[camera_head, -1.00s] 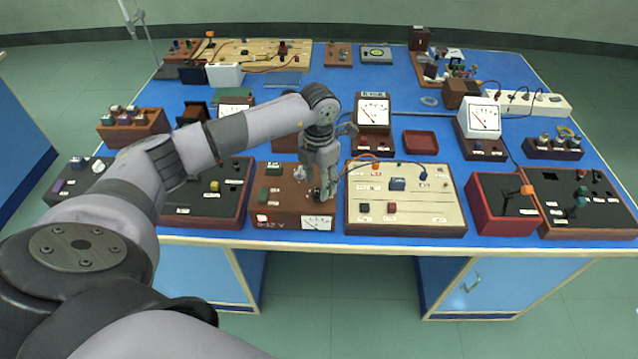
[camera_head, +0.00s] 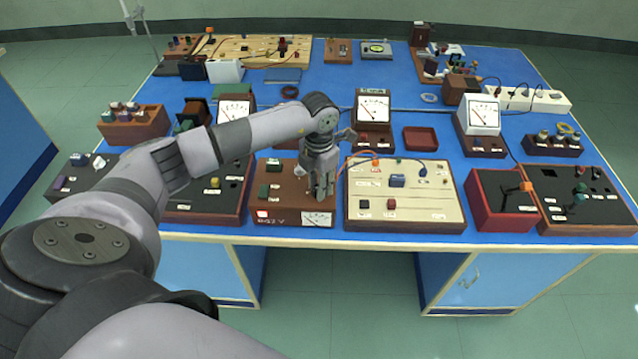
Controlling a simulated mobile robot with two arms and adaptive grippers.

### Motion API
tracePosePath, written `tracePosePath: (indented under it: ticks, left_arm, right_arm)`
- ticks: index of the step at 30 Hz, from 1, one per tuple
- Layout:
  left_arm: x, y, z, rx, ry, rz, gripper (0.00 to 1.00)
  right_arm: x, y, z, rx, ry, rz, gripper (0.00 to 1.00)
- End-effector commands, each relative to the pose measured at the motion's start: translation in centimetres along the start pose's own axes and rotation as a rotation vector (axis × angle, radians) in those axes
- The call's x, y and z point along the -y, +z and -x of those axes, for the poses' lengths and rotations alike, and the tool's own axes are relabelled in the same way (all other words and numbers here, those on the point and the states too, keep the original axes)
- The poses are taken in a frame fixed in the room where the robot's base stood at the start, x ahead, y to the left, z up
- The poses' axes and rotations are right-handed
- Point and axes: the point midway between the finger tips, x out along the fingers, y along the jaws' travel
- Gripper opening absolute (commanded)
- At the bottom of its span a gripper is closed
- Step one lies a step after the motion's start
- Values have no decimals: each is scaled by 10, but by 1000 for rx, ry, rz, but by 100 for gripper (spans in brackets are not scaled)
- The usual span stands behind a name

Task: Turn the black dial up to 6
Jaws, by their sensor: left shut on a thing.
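The brown power supply box (camera_head: 270,205), with a "0-12 V" label and a small white meter (camera_head: 317,218) on its front, stands at the front edge of the blue bench. My left gripper (camera_head: 320,194) points down at the right part of the box's top. It is shut on the black dial there. The fingers hide nearly all of the dial, so its pointer and scale cannot be read. My right gripper is not in view.
A cream circuit board (camera_head: 405,212) with wires stands close to the right of the box. A dark board (camera_head: 205,200) stands close on the left. A meter (camera_head: 373,108) stands behind. Bare blue bench shows farther back (camera_head: 340,75).

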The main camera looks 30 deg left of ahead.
Motion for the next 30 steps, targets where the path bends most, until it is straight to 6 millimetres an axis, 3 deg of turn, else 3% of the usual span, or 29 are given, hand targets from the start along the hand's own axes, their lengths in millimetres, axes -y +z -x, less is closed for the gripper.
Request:
tracePosePath:
  ticks: [7, 20, 30]
  left_arm:
    - [0, 0, 0, 0, -1, 0, 0]
    - [0, 1, -2, 3, -1, -78, 0]
    - [0, 1, -4, 3, 1, -347, 0]
  right_arm:
    - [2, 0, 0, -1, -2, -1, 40]
    - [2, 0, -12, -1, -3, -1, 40]
    - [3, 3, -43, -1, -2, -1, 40]
